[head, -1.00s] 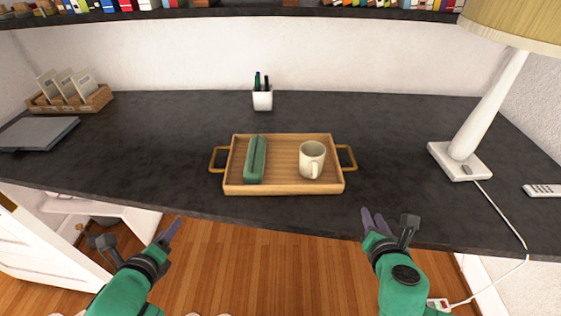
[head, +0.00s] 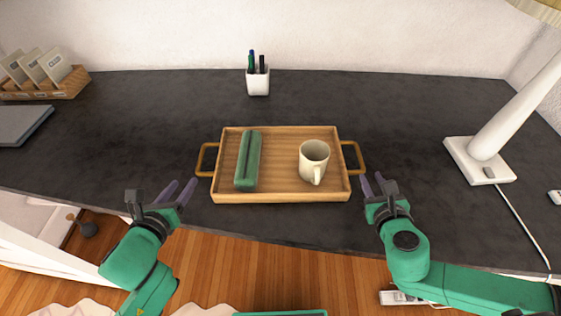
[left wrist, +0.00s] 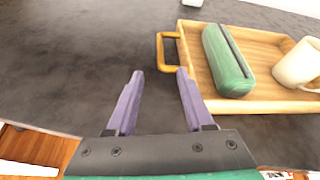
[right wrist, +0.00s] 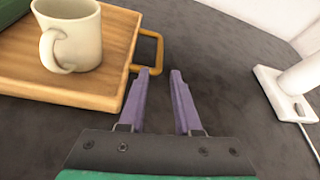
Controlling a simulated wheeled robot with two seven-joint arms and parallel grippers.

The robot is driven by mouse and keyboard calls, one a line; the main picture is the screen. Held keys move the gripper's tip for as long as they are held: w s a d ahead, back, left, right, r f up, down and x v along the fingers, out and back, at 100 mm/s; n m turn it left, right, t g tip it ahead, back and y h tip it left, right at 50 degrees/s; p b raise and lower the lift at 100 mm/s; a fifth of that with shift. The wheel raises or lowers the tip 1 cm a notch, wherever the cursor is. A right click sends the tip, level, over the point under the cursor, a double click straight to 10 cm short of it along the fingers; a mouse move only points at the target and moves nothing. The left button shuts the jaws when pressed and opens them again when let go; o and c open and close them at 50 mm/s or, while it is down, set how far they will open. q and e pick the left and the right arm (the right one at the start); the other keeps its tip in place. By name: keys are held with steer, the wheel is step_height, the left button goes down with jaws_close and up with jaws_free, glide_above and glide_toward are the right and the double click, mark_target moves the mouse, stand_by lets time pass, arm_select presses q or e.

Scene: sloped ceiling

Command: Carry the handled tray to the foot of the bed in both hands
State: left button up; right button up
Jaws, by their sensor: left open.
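The wooden handled tray (head: 275,197) lies flat on the dark desktop, with a handle at its left and right ends. A green case (head: 247,160) and a cream mug (head: 314,160) are on it. My left gripper (head: 179,190) is open and empty, just short of the left handle (head: 206,160); in the left wrist view that handle (left wrist: 162,50) is ahead of the fingers. My right gripper (head: 373,184) is open and empty, close to the right handle (head: 354,157). In the right wrist view that handle (right wrist: 157,50) lies just beyond the left fingertip. No bed is in view.
A white pen cup (head: 258,82) stands behind the tray. A white lamp base (head: 480,162) is to the right, with a cord running to the front. A wooden card box (head: 60,84) and a grey laptop-like slab (head: 20,122) are at the left. The desk around the tray is clear.

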mark_target(198, 164)
arm_select(q)
steer(key=x, duration=1.3)
steer(key=shift+w, duration=0.1)
arm_select(e)
steer(key=x, duration=1.3)
steer(key=shift+w+f, duration=0.1)
arm_select(q)
steer(key=c, duration=0.4)
arm_select(e)
steer(key=c, duration=0.4)
arm_select(q)
jaws_close()
arm_select(e)
jaws_close()
